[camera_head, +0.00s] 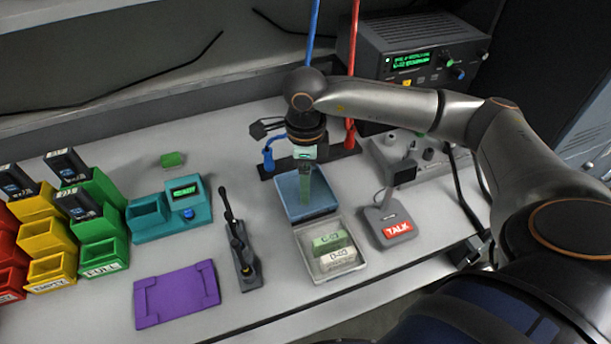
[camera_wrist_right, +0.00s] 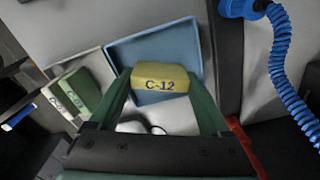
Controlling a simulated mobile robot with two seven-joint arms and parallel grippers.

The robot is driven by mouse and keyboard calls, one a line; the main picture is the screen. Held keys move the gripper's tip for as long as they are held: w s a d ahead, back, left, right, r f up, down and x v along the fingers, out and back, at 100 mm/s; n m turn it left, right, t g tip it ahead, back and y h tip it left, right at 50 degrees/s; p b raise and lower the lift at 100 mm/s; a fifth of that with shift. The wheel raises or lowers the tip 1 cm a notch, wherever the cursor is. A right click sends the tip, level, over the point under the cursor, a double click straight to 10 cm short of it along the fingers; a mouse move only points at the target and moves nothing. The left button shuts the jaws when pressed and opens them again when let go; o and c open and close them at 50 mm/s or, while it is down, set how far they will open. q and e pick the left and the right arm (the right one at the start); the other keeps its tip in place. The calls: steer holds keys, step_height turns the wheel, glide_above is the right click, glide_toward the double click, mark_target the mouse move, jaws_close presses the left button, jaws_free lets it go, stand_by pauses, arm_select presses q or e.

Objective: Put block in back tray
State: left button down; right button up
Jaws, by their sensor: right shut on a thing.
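My right gripper (camera_head: 305,195) points down into the area of the blue back tray (camera_head: 291,207). In the right wrist view its green fingers (camera_wrist_right: 158,90) are shut on a yellow block marked C-12 (camera_wrist_right: 160,77). The block is over the blue tray (camera_wrist_right: 122,48); I cannot tell whether it touches the tray floor. In the head view the block is not clearly seen behind the fingers. My left gripper is not in view.
The pale front tray (camera_head: 309,262) holds a green block (camera_head: 328,241) and a cream block (camera_head: 339,259). A TALK microphone (camera_head: 388,226) stands to the right, a black lever (camera_head: 240,257) to the left. A blue coiled cable (camera_wrist_right: 288,80) hangs near the gripper.

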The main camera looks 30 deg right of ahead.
steer(key=o, duration=1.2)
steer(key=shift+f, duration=0.1)
steer(key=shift+c, duration=0.2)
step_height(320, 180, up, 12)
steer(key=shift+r, duration=0.2)
